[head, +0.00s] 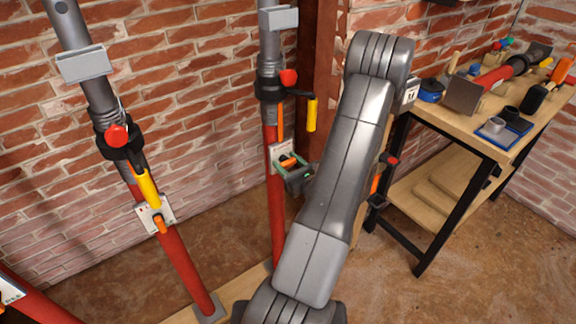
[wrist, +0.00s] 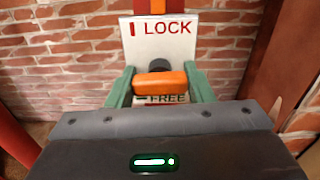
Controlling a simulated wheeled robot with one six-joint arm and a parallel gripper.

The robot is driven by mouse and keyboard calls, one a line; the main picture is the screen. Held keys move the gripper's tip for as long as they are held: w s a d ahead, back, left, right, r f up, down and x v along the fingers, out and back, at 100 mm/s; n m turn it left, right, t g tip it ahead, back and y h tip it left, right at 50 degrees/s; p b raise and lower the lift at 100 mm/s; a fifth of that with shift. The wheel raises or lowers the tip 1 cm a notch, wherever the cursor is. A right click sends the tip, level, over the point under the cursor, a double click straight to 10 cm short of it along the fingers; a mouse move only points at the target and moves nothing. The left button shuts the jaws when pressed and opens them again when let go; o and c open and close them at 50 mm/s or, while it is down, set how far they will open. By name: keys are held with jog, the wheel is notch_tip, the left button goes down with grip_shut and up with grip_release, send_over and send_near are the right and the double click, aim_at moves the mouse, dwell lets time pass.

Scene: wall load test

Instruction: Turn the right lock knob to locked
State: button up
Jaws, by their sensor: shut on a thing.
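The orange lock knob (wrist: 161,84) lies about level across its white plate in the wrist view. The word LOCK with an upright red mark is above it. FREE with a level dark mark is just below. My gripper (wrist: 160,88) has a green finger at each end of the knob and is shut on it. In the head view my gripper (head: 292,168) is at the white plate (head: 279,154) on the red and grey post (head: 272,190) just left of my arm. The knob (head: 290,161) shows partly between the fingers there.
Another post (head: 180,256) to the left has its own orange knob (head: 160,224) and yellow-handled crank (head: 147,187). A yellow crank handle (head: 312,115) sticks out above my gripper. A workbench (head: 480,128) with tools stands at right. My arm hides part of the wall.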

jog(key=n+b, duration=0.2)
jog(key=b, duration=0.1)
jog(key=n+b, duration=0.2)
jog(key=b, duration=0.1)
jog(key=shift+f, duration=0.4)
jog(key=n+b, duration=0.5)
jog(key=b, duration=0.3)
jog(key=shift+b, duration=0.4)
jog(key=n+b, duration=0.5)
jog(key=b, duration=0.3)
jog(key=shift+n+b, duration=0.3)
jog(key=shift+b, duration=0.05)
jog(key=n+b, duration=0.1)
jog(key=b, duration=0.1)
jog(key=n+b, duration=0.1)
jog(key=b, duration=0.1)
jog(key=shift+r+n, duration=0.25)
jog(key=shift+n, duration=0.15)
jog(key=shift+r, duration=0.1)
jog(key=o, duration=1)
jog(key=shift+c, duration=0.2)
jog(key=shift+s, duration=0.1)
jog(key=p+v, duration=0.2)
jog(key=v, duration=1.1)
jog(key=shift+s+d, duration=0.25)
jog(key=shift+s, duration=0.05)
